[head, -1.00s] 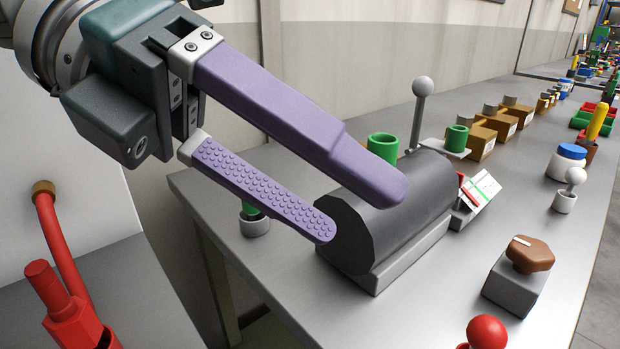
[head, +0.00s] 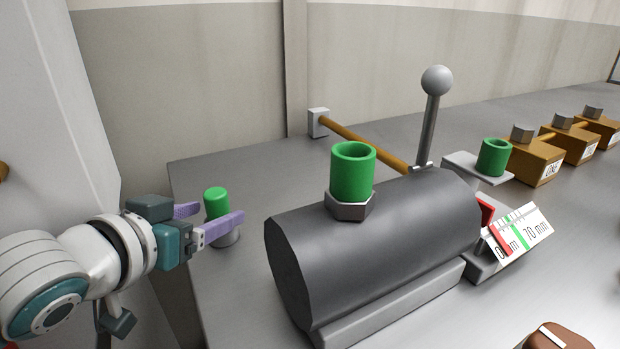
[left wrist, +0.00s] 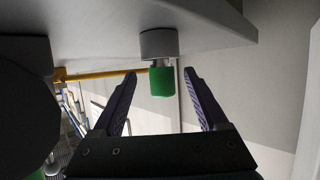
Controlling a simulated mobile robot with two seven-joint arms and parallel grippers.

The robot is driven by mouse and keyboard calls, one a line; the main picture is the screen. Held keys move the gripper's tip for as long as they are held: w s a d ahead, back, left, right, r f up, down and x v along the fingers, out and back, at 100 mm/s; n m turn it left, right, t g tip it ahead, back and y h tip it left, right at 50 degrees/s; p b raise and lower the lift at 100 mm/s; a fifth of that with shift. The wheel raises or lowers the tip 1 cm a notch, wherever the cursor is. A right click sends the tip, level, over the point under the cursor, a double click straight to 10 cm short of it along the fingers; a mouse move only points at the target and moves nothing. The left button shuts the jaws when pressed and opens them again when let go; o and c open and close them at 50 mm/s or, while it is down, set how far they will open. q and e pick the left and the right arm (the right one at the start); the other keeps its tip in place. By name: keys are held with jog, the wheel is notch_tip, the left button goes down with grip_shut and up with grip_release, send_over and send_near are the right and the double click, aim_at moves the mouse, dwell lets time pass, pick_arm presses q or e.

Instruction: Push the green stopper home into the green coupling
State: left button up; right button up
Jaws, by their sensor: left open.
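The green stopper (head: 217,202), a solid rounded cylinder, stands upright in a small grey holder (head: 227,239) near the table's left edge. The left wrist view shows the stopper (left wrist: 161,83) upside down under its holder (left wrist: 158,43). My left gripper (head: 221,211) is open, with its purple fingers on either side of the stopper; I cannot tell whether they touch it. The near finger hides part of the stopper's foot. The green coupling (head: 352,170), an open-topped tube, stands upright on a hex nut on the dark cylinder (head: 385,235). My right gripper is not in view.
A ball-topped lever (head: 432,115) and a brown rod (head: 365,145) stand behind the cylinder. A second green tube (head: 493,157) sits on a bracket at right, above a scale plate (head: 525,232). Brown blocks (head: 537,163) line the back right. Table between stopper and cylinder is clear.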

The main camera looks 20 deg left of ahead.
pick_arm(q)
jog(key=b+x, duration=0.1)
jog(key=x, duration=0.5)
jog(key=shift+w+a+b, duration=0.1)
jog(key=shift+b, duration=0.2)
grip_shut()
dwell(0.4)
